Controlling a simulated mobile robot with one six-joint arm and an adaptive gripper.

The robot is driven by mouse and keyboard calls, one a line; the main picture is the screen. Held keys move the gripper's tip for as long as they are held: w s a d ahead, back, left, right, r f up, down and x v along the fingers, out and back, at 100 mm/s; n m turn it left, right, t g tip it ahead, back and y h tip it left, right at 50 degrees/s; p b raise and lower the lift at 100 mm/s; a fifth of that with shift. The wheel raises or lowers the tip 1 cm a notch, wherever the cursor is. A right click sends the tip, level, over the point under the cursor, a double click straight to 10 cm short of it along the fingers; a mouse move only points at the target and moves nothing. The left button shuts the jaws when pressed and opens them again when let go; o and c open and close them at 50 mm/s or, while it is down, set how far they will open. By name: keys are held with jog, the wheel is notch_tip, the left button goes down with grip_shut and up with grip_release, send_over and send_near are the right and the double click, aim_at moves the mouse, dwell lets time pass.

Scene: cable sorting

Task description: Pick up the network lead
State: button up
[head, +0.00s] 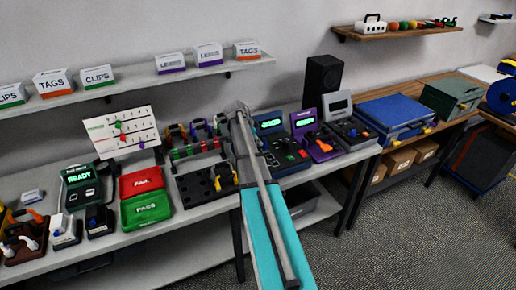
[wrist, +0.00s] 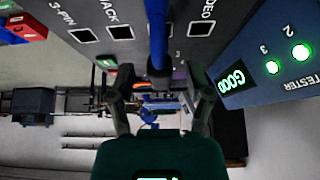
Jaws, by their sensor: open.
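My gripper (wrist: 160,103) is open in the wrist view, with its two dark fingers apart. A thick blue cable-like piece (wrist: 157,38) runs down from the top edge toward the gap between the fingers. It may be the network lead, but no label shows on it. Its lower end is hard to make out, and I cannot tell whether it touches a finger. Small blue pieces (wrist: 150,105) show blurred between the fingertips. In the head view my arm hides the gripper and what is right by it.
A dark socket panel (wrist: 95,18) marked 3-PIN, JACK and VIDEO lies close by. A tester (wrist: 285,85) showing GOOD stands at right. In the head view, coloured leads (head: 195,140) hang behind the panel; red (head: 141,180) and green boxes (head: 147,208) stand left.

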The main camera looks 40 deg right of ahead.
jog(key=shift+c, duration=0.3)
grip_shut()
jog(key=shift+r, duration=0.2)
notch_tip(320, 180, up, 2)
jog(key=p, duration=0.2)
jog(key=shift+r+p, duration=0.1)
jog(key=shift+p, duration=0.2)
jog(key=s+a+r+p, duration=0.5)
jog(key=s+r+p, duration=0.5)
jog(key=s, duration=0.3)
jog(key=shift+r, duration=0.2)
